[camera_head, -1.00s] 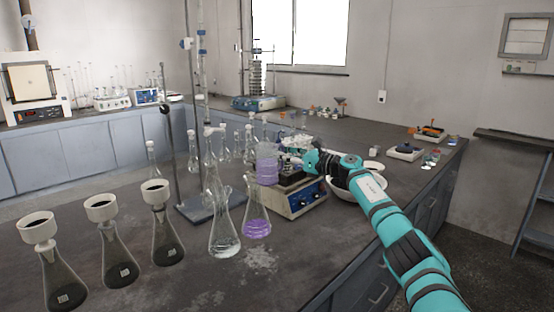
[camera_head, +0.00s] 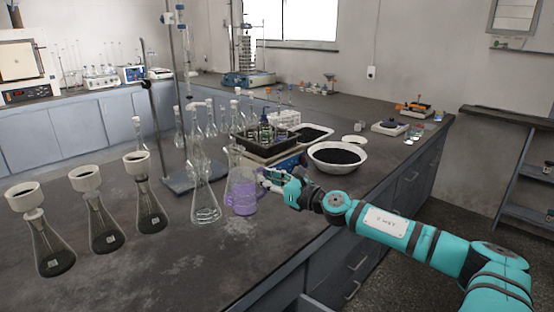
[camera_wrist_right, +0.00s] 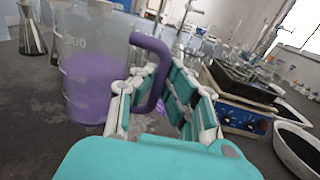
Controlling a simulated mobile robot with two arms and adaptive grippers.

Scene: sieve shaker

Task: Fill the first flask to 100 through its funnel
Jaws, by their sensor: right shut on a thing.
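My right gripper (camera_head: 275,180) is shut on the purple handle (camera_wrist_right: 156,70) of a clear graduated beaker (camera_head: 242,190). The beaker, upright or nearly so, holds purple liquid (camera_wrist_right: 88,88), and its wall carries printed marks in the right wrist view. Three conical flasks with white, dark-mouthed funnels stand in a row at the left front: the left flask (camera_head: 52,250), the middle flask (camera_head: 105,228) and the right flask (camera_head: 148,208). Their lower parts look dark; the frames do not tell which is first. The beaker is well right of them. My left gripper is not in view.
A clear conical flask (camera_head: 205,203) stands just left of the beaker, near a stand base (camera_head: 185,183) with a tall rod. Behind are a blue-fronted hotplate (camera_head: 288,163) and a white bowl (camera_head: 337,167) with dark contents. The front bench is clear.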

